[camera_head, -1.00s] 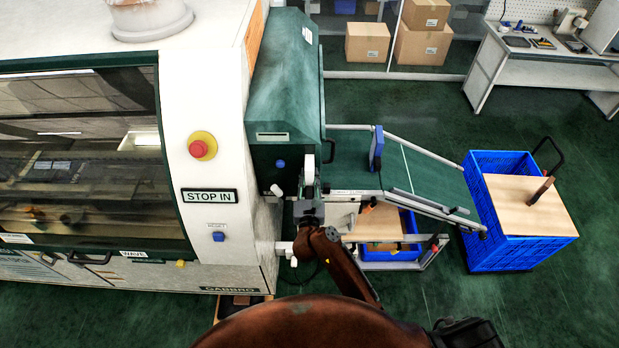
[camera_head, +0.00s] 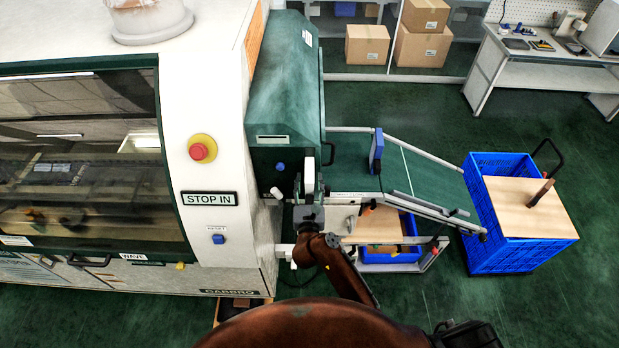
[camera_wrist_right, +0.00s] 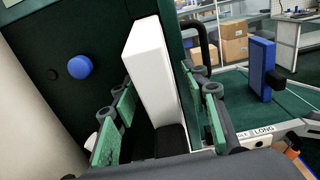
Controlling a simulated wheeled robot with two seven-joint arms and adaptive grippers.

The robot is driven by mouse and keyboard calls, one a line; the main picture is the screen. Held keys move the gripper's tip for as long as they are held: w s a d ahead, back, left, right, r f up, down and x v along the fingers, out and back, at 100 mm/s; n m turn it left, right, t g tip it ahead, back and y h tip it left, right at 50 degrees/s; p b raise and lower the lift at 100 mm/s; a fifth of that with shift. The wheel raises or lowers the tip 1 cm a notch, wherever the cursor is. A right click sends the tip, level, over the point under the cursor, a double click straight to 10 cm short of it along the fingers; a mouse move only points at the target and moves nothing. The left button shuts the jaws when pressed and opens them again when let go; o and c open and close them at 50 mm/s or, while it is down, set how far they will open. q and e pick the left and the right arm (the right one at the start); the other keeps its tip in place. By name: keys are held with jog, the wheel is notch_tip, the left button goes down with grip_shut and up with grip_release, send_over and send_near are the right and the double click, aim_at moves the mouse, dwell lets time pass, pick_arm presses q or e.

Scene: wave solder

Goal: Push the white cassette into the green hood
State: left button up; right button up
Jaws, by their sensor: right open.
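The white cassette (camera_wrist_right: 152,75) stands as a narrow upright block in the right wrist view, at the opening of the green hood. In the head view the cassette (camera_head: 309,172) shows small at the right lower side of the green hood (camera_head: 283,105). My right gripper (camera_wrist_right: 160,118) is open, with one green-padded finger on each side of the cassette. The cassette's lower end is hidden by the gripper's dark body. In the head view my right gripper (camera_head: 309,206) is just in front of the cassette. My left gripper is not in view.
A conveyor (camera_head: 350,165) with a blue block (camera_head: 376,152) runs right from the hood. A black handle (camera_wrist_right: 204,45) stands right of the cassette. A blue crate (camera_head: 492,225) stands at the conveyor's far end. A red stop button (camera_head: 200,151) is on the machine's front.

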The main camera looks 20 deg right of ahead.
jog(key=v, duration=1)
jog(key=shift+s, duration=0.25)
jog(key=shift+r, duration=0.1)
